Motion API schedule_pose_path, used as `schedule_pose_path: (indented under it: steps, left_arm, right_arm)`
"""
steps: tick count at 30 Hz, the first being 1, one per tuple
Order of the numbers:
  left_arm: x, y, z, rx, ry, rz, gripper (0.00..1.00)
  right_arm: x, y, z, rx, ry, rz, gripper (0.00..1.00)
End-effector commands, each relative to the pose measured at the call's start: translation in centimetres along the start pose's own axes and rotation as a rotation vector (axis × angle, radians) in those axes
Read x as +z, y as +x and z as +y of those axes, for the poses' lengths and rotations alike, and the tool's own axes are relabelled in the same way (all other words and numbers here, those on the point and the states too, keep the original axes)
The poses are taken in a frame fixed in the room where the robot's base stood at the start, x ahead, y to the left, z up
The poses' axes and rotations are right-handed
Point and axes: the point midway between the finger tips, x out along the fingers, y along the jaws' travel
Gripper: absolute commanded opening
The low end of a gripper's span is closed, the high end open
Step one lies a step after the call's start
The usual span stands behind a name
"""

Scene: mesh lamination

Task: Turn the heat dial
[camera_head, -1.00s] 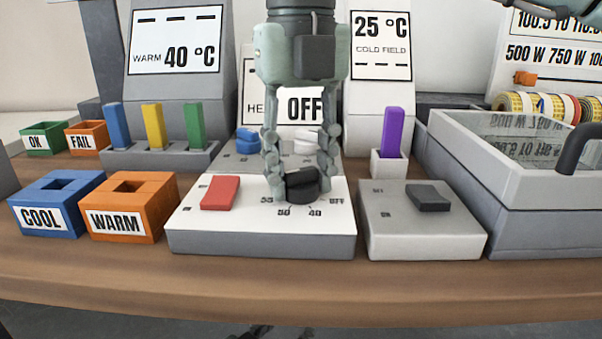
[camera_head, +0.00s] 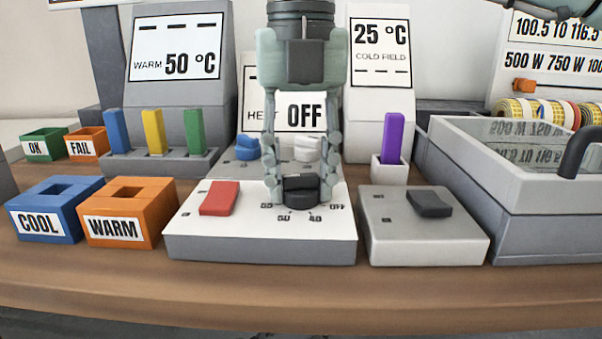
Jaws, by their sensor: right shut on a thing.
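The black heat dial (camera_head: 302,199) sits on the white top of a control box (camera_head: 261,248). Printed marks around it include 50, 40 and OFF. My right gripper (camera_head: 301,188) points down from above, its two fingers shut on the dial from left and right. The dial's pointing mark is too small to tell. The WARM display (camera_head: 176,49) behind reads 50 °C. The heater display (camera_head: 301,113) reads OFF, partly hidden by my gripper. My left gripper is not in view.
A red rocker switch (camera_head: 219,198) lies just left of the dial. A grey box with a dark switch (camera_head: 429,203) stands to the right, beside a grey bin (camera_head: 515,224). The table's front strip is clear.

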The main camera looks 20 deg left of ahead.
Motion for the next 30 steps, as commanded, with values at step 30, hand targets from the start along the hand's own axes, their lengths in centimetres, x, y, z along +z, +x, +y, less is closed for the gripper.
schedule_pose_path:
  steps: [30]
  left_arm:
    - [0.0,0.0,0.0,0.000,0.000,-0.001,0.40]
  right_arm:
    - [0.1,-9.3,0.1,0.002,0.003,-0.004,0.56]
